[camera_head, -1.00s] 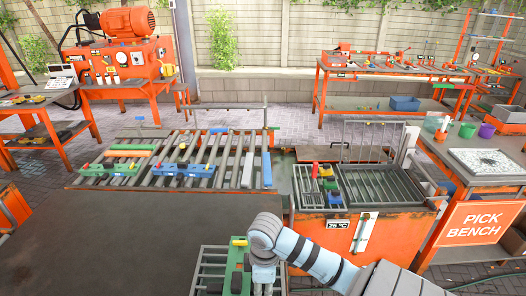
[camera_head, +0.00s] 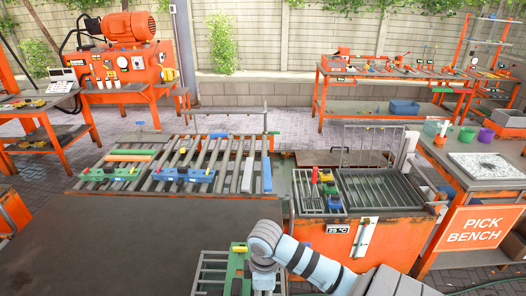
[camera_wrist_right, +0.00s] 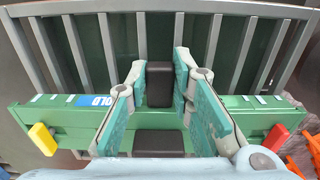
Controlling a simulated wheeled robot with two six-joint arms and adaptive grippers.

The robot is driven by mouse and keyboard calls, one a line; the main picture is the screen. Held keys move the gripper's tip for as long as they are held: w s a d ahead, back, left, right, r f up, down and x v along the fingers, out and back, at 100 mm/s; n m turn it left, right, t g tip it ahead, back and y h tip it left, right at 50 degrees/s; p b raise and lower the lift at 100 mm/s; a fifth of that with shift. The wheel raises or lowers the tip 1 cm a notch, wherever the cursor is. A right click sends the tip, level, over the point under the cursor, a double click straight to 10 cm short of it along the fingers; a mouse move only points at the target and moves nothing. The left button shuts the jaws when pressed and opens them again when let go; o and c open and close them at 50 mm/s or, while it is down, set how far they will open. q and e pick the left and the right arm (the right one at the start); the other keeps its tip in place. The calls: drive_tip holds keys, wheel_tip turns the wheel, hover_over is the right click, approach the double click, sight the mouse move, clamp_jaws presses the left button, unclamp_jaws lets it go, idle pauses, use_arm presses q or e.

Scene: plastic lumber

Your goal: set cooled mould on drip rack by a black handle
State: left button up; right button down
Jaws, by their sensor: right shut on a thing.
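The green mould (camera_head: 237,268) lies across the grey barred drip rack (camera_head: 211,256) at the bottom of the head view. In the right wrist view the mould (camera_wrist_right: 60,118) has a yellow tab at the left end, a red tab at the right end and a blue label partly hidden by a finger. Behind it are the rack's bars (camera_wrist_right: 110,38). My right gripper (camera_wrist_right: 160,74) is shut on the black handle (camera_wrist_right: 160,88), one finger on each side. A second black block (camera_wrist_right: 158,143) sits nearer the camera. Whether the mould rests fully on the bars is unclear. My left gripper is out of view.
A roller table (camera_head: 215,160) holds several coloured moulds, including a blue one (camera_head: 184,174). An orange tank (camera_head: 318,240) reading 25 °C stands to the right, with moulds in its rack. The dark tabletop (camera_head: 120,235) left of the drip rack is clear.

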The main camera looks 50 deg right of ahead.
drive_tip(key=shift+f+p, duration=0.4)
idle(0.8)
drive_tip(key=c, duration=0.9)
unclamp_jaws()
drive_tip(key=shift+c, duration=0.2)
wheel_tip(320, 180, up, 3)
drive_tip(key=shift+f+p, duration=0.15)
drive_tip(key=shift+p, duration=0.7)
drive_tip(key=shift+r, duration=2.15)
